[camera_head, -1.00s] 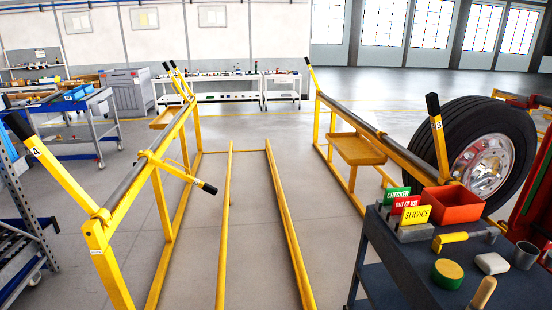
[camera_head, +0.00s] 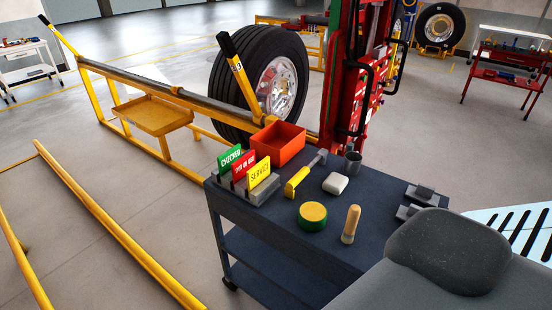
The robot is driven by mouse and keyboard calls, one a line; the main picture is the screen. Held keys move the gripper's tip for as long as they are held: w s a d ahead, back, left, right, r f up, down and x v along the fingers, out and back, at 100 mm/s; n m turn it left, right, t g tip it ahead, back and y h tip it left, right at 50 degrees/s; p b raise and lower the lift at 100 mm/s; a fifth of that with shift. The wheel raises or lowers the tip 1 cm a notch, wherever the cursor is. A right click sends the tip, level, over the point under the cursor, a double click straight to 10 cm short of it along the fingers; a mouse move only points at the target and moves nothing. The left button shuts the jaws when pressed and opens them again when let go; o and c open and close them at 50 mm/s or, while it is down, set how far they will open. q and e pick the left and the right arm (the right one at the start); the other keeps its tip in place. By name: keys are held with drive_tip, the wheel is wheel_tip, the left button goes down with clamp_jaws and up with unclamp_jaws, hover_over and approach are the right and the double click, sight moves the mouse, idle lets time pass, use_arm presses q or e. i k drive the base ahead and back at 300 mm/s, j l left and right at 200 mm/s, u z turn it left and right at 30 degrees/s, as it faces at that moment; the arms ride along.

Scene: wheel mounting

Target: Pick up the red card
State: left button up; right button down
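The red card (camera_head: 243,165) reads "OUT OF USE" and stands upright in a grey card holder (camera_head: 262,194) on the left part of a dark blue cart top. It is between the green "CHECKED" card (camera_head: 229,155) behind it and the yellow "SERVICE" card (camera_head: 260,171) in front, which partly hides it. A dark grey part, probably of my own body, fills the bottom right corner.
The cart (camera_head: 335,245) also carries an orange-red bin (camera_head: 279,144), a yellow-handled hammer (camera_head: 300,179), a white block (camera_head: 335,183), a green-yellow round tin (camera_head: 312,215), a wooden-handled tool (camera_head: 351,224) and a grey cup (camera_head: 352,161). A yellow frame and a large wheel (camera_head: 277,80) stand behind.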

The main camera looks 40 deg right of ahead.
sight(239, 168)
drive_tip(key=i+z, duration=0.25)
drive_tip(key=z, duration=0.15)
drive_tip(key=i+z, duration=0.25)
drive_tip(key=z, duration=0.2)
drive_tip(key=i+j+z, duration=0.15)
drive_tip(key=z, duration=0.25)
drive_tip(key=i, duration=0.1)
